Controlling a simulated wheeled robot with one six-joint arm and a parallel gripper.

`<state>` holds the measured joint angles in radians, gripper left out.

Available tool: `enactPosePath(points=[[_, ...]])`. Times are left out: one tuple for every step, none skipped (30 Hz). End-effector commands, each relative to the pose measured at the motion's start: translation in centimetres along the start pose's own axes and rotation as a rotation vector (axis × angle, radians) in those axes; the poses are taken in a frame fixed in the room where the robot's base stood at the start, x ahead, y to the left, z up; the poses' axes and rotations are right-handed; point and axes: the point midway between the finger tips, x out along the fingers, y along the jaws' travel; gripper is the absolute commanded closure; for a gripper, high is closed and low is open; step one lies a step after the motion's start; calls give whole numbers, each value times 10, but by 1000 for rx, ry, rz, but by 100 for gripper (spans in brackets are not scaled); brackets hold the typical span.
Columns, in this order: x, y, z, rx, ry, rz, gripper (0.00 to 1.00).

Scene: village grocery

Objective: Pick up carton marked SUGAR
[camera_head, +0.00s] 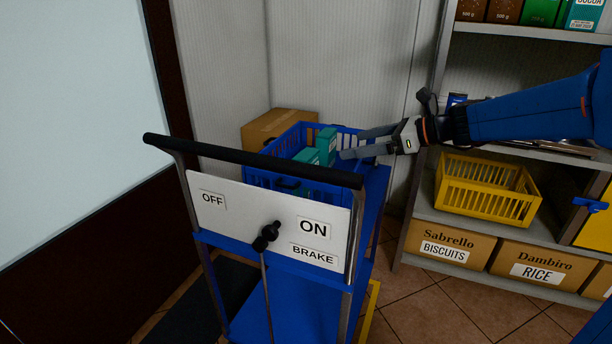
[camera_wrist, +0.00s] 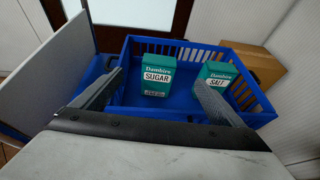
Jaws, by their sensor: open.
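The teal carton marked SUGAR (camera_wrist: 156,76) stands upright in the blue crate (camera_wrist: 205,44), its label facing the wrist camera. In the head view the SUGAR carton (camera_head: 306,157) appears to be the one nearer the trolley handle, its lower part hidden. My gripper (camera_head: 352,143) is open and empty at the right side of the crate, pointing left into it. In the wrist view the SUGAR carton shows between the two fingers, beyond their tips, and nothing is held.
A similar teal carton marked SALT (camera_wrist: 216,76) stands to the right in the same crate, partly behind the right finger. The crate sits on a blue trolley with a white panel (camera_head: 268,222). A cardboard box (camera_head: 262,130) is behind. Shelves with a yellow crate (camera_head: 485,190) stand right.

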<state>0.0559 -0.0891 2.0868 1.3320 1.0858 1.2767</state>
Motion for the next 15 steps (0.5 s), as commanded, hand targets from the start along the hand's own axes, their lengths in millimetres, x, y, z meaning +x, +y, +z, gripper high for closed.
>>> enactPosePath(points=[[5, 0, 1, 5, -3, 2, 8], [8, 0, 1, 6, -3, 3, 8], [14, 0, 1, 6, -3, 2, 8], [19, 0, 1, 5, -2, 3, 8], [24, 1, 0, 5, -2, 4, 8], [31, 0, 0, 6, -2, 4, 8], [36, 0, 0, 6, -2, 3, 8], [41, 1, 0, 5, -2, 4, 8], [48, 1, 0, 4, -1, 4, 8], [53, 1, 0, 4, -1, 3, 8], [59, 1, 0, 3, -1, 4, 8], [66, 1, 0, 4, -1, 4, 8], [71, 0, 0, 4, -1, 3, 8], [76, 1, 0, 3, 0, 4, 8], [83, 1, 0, 3, -1, 4, 8]])
